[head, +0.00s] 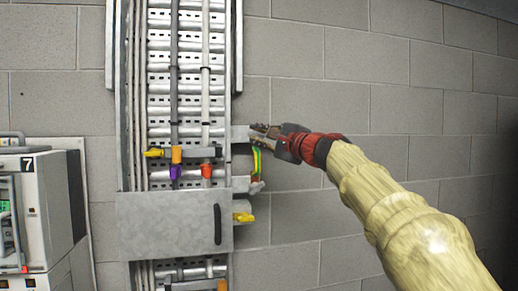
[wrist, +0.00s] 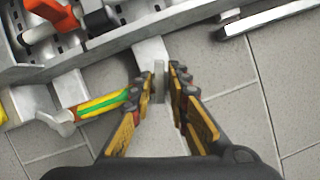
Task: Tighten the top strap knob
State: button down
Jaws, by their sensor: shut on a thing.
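The top strap (head: 240,132) is a short grey metal bar that sticks out from the right side of the cable ladder. It also shows in the wrist view (wrist: 151,52), running down between my fingers. My gripper (head: 262,130) is at its outer end, and its two fingers (wrist: 160,82) are shut on a small grey knob (wrist: 158,72) seen edge-on. The knob stands at the strap's end; its far side is hidden by the fingers. In the head view the gripper covers the knob.
A green-yellow cable (head: 257,161) hangs just below my gripper; it also shows left of the fingers (wrist: 103,104). A lower grey strap (head: 242,184) and a yellow part (head: 243,217) stick out below. A grey panel with a black handle (head: 217,224) crosses the ladder. The right wall is bare.

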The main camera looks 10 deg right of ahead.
jog(key=m+b, duration=0.1)
jog(key=m, duration=0.1)
jog(key=f+m+t+b, duration=0.1)
jog(key=b, duration=0.1)
jog(key=shift+a+m, duration=0.1)
jog(key=shift+m, duration=0.3)
jog(key=shift+w+r+m+t+h+b, duration=0.15)
jog(key=shift+m+t+h+b, duration=0.55)
jog(key=shift+m+b, duration=0.7)
jog(key=shift+m, duration=0.5)
jog(key=c, duration=1.9)
grip_release()
jog(key=shift+r, duration=0.15)
jog(key=shift+s, duration=0.2)
jog(key=shift+s+d, duration=0.2)
jog(key=shift+s, duration=0.35)
jog(key=v, duration=1)
jog(key=shift+s+f, duration=0.3)
jog(key=shift+s, duration=0.05)
